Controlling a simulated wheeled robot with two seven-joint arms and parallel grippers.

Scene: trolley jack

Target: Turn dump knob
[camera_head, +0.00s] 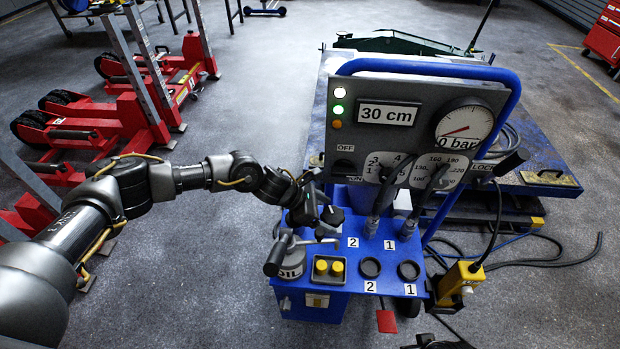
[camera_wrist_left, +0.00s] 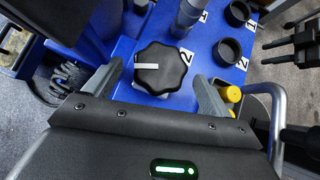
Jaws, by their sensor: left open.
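The dump knob (camera_wrist_left: 162,68) is a black, lobed knob with a white line on top, seen in the left wrist view on the blue panel. In the head view the knob (camera_head: 332,215) shows beside my left gripper (camera_head: 312,204), partly hidden by it. My left gripper is open, with one finger on each side of the knob in the left wrist view (camera_wrist_left: 158,72). Gaps show between fingers and knob; I cannot tell how deep they reach around it. A dark part at the head view's bottom edge seems to be my right gripper (camera_head: 440,343), mostly cut off.
The blue pump unit carries a gauge panel (camera_head: 415,115) reading 30 cm and 0 bar. Yellow buttons (camera_head: 329,267), an oil filler with a handle (camera_head: 288,258) and black round sockets (camera_head: 370,267) are close by. Red jacks (camera_head: 120,110) stand at left.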

